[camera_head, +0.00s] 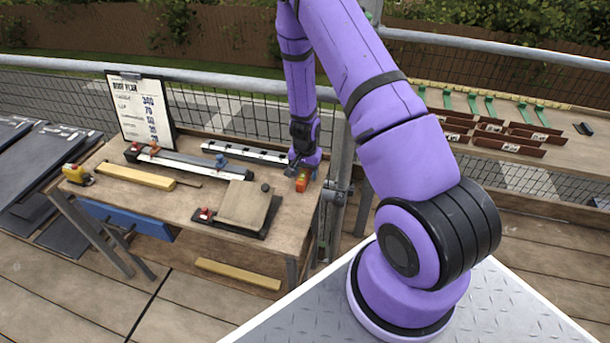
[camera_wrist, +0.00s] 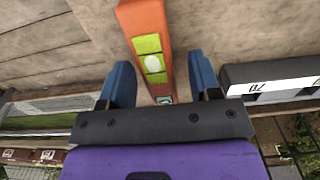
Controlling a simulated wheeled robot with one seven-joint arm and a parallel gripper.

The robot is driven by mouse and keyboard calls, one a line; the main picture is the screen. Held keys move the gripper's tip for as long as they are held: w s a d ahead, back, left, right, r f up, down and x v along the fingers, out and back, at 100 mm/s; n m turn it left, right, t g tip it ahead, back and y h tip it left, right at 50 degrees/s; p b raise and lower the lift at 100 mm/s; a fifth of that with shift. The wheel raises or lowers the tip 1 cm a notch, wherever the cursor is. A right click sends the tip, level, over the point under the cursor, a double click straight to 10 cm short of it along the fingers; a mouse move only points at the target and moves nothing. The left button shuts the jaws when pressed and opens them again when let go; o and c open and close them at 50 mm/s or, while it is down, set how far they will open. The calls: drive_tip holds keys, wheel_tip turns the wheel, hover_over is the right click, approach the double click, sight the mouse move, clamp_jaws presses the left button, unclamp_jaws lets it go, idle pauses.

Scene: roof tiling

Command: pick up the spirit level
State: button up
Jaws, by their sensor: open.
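The spirit level (camera_wrist: 141,20) is an orange bar with yellow-green windows. In the wrist view it runs from the top edge down between my two blue fingers. In the head view the level (camera_head: 303,182) lies on the right end of the wooden workbench (camera_head: 180,207), partly hidden by my gripper. My gripper (camera_wrist: 160,65) is open, with a finger on each side of the level and a visible gap on both sides. In the head view my gripper (camera_head: 297,168) is low over the bench at the level. I cannot tell the exact height of the fingertips above the bench.
A black-and-white rail (camera_head: 247,152) lies just left of my gripper. A square board (camera_head: 245,204) on a dark base lies in front. A clipboard (camera_head: 142,108) stands at the back left, and a yellow bar (camera_head: 135,176) lies at left. A metal post (camera_head: 340,180) stands close on the right.

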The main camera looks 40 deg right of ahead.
drive_tip(key=shift+c, duration=0.2)
drive_tip(key=c, duration=1)
drive_tip(key=shift+r, duration=0.1)
